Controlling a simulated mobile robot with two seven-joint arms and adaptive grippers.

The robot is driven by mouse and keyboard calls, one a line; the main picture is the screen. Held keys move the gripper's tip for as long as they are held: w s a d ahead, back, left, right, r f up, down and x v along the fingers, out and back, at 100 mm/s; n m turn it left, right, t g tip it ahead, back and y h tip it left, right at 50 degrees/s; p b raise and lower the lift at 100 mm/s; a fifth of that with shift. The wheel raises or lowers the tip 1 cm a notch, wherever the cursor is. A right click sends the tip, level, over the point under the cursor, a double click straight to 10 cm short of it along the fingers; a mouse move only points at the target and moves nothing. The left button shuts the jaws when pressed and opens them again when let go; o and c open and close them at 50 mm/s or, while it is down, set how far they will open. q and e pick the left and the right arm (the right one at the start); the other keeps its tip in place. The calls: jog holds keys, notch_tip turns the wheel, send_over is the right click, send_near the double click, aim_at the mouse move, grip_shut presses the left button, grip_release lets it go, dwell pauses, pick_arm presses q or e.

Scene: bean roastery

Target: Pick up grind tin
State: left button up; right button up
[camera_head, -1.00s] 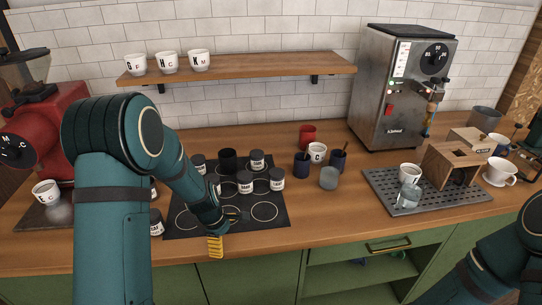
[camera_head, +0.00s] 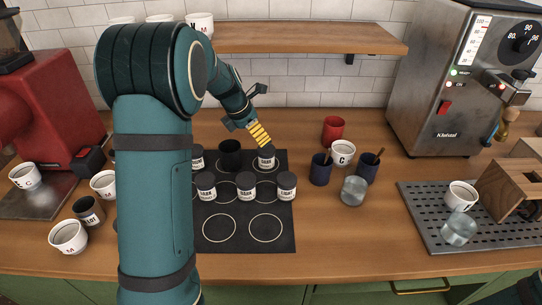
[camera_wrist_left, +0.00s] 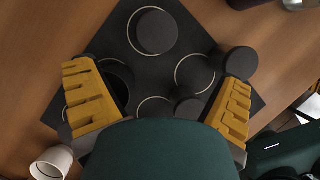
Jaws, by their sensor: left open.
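Several small dark tins with white labels stand on a black mat (camera_head: 218,247) with white rings. I cannot read for sure which one is the grind tin. One tin (camera_head: 267,158) is at the mat's far right, and my left gripper (camera_head: 261,138) is just above or behind it. Three more tins stand in a row nearer, at left (camera_head: 205,187), middle (camera_head: 245,188) and right (camera_head: 286,187). In the left wrist view, my yellow fingers are spread apart and empty, with dark lids (camera_wrist_left: 157,33) beyond them. My right gripper is out of view.
A plain black cup (camera_head: 230,154) stands beside the far tins. Right of the mat are a red cup (camera_head: 333,130), dark blue cups, a white cup (camera_head: 342,154) and a glass (camera_head: 353,191). A shelf (camera_head: 310,38) hangs behind. The counter's front strip is clear.

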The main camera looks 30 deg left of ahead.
aim_at(265, 149)
pick_arm(q)
jog(key=b+x, duration=0.1)
jog(key=x, duration=0.5)
jog(key=shift+w+f+b, duration=0.1)
jog(key=shift+f+b, duration=0.2)
jog(key=shift+f, duration=0.05)
jog(key=shift+w+b+x, duration=0.2)
jog(key=shift+b+x, duration=0.35)
jog(key=shift+x, duration=0.8)
jog(key=shift+w+b+x, duration=0.15)
jog(key=shift+b+x, duration=0.35)
jog(key=shift+x, duration=0.85)
jog(key=shift+a+r, duration=0.15)
jog(key=shift+r, duration=0.05)
jog(key=c, duration=1.3)
